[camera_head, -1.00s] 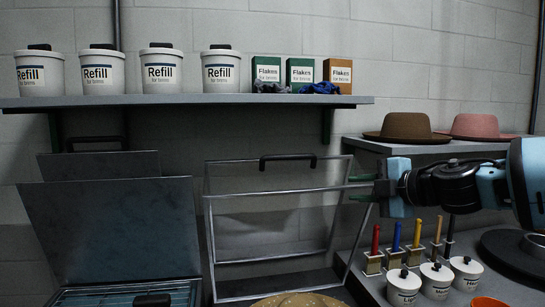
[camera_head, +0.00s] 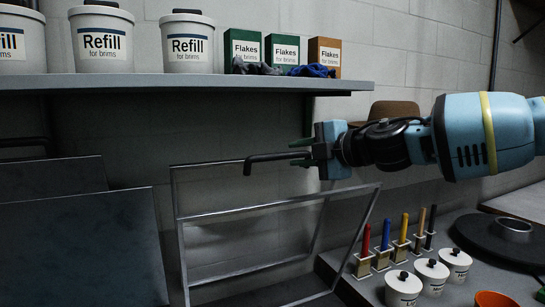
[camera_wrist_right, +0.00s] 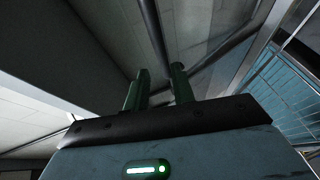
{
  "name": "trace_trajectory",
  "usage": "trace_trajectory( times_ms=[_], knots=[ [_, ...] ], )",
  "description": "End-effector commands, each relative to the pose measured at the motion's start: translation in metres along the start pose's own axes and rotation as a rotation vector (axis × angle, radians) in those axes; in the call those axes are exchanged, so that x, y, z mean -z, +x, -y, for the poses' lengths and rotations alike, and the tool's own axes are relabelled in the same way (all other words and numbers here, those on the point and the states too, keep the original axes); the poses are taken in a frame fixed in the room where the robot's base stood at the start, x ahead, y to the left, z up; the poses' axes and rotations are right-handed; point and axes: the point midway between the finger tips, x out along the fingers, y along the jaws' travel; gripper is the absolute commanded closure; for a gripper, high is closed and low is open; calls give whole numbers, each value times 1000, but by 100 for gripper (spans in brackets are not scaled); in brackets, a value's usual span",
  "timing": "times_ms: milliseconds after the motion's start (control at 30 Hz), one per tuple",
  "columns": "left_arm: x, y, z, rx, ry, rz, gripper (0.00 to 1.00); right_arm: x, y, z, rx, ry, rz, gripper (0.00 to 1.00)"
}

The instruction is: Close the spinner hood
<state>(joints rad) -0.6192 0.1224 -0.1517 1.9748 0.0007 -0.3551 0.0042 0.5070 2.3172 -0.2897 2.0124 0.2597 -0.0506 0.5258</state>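The hood (camera_head: 278,206) is a thin metal frame with see-through panes, standing raised in the middle of the head view. Its black bar handle (camera_head: 262,159) is at the top edge. My right gripper (camera_head: 298,152) comes in from the right at the handle's right end. Its green fingers are apart, one above and one below the handle's line. In the right wrist view the fingers (camera_wrist_right: 158,88) are also apart, with a dark bar (camera_wrist_right: 153,30) running between or behind them; contact cannot be told. My left gripper is not in view.
A shelf (camera_head: 200,83) with refill tubs (camera_head: 188,42) and flakes boxes (camera_head: 282,50) hangs above the hood. Dark raised panels (camera_head: 80,250) stand at left. White lidded pots (camera_head: 403,287) and coloured-handled tools (camera_head: 386,235) stand on the right counter, below my arm.

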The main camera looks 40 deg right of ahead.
Motion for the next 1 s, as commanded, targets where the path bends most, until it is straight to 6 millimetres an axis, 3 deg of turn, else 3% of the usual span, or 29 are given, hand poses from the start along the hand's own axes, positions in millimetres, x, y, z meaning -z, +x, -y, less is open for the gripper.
trace_trajectory(
  times_ms=[500, 967, 1000],
  knots=[
    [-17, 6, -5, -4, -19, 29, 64, -1, 66, 4, 6, 1, 1, 75],
    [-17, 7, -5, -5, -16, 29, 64, 0, 74, 2, 2, 1, 0, 75],
    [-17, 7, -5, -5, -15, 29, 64, 0, 74, 2, 2, 1, 0, 80]
  ],
)
